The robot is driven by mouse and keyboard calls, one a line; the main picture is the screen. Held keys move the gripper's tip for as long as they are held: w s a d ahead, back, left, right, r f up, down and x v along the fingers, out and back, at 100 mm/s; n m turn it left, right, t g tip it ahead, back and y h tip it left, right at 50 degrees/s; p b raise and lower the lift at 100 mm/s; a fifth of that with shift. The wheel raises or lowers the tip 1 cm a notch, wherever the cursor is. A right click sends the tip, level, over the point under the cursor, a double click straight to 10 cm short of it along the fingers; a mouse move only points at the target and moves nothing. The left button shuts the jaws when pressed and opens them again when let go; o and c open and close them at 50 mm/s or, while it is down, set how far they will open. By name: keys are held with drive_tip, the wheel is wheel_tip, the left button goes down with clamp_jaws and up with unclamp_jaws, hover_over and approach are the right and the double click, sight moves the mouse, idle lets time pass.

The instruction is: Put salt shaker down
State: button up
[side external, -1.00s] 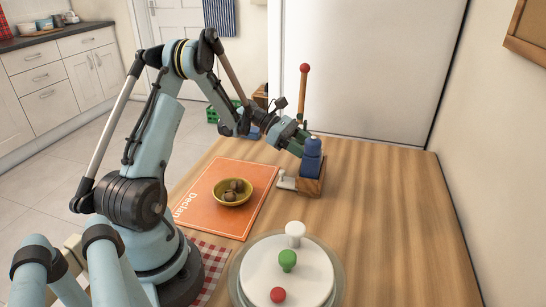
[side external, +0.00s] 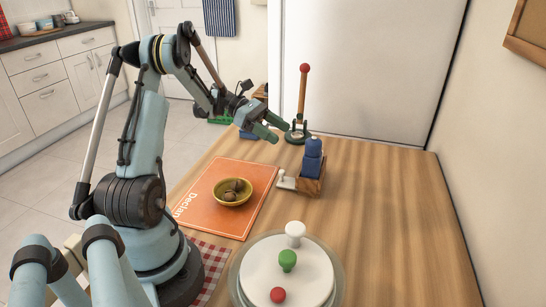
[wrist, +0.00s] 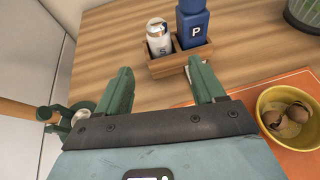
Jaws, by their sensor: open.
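The salt shaker (wrist: 158,38) is a clear and white shaker with a metal top and a letter S. It stands upright in a wooden caddy (wrist: 180,62), beside the blue pepper shaker (wrist: 193,22) marked P. In the side view the caddy (side external: 311,186) and blue pepper shaker (side external: 313,158) show, but I cannot make out the salt shaker there.
A yellow bowl (side external: 245,200) with brown pieces rests on an orange mat (side external: 206,213). A green-based stand with a red-topped wooden post (side external: 302,95) is near my gripper. A small white object (side external: 284,179) lies beside the caddy. The table's right side is largely clear.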

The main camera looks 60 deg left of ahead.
sight(312, 144)
drive_tip(key=d+r+m+g+y, duration=0.1)
drive_tip(key=d+m, duration=0.2)
drive_tip(key=d, duration=0.1)
drive_tip(key=d+r+m+g+y, duration=0.1)
drive_tip(key=d+r+m+y, duration=0.1)
drive_tip(key=d, duration=0.3)
drive_tip(key=d+r+m+g+y, duration=0.1)
drive_tip(key=d+r+m, duration=0.1)
drive_tip(key=d+m, duration=0.2)
drive_tip(key=shift+w+d+y, duration=0.3)
drive_tip(key=shift+y, duration=0.1)
drive_tip(key=s+d+m+t+y, duration=0.2)
drive_tip(key=s+d+m+y, duration=0.4)
drive_tip(key=m, duration=1)
drive_tip(key=s+d, duration=0.2)
drive_tip(key=d, duration=0.1)
drive_tip(key=shift+s+d, duration=0.3)
drive_tip(key=shift+d, duration=0.05)
drive_tip(key=shift+f, duration=0.1)
drive_tip(key=shift+o, duration=0.6)
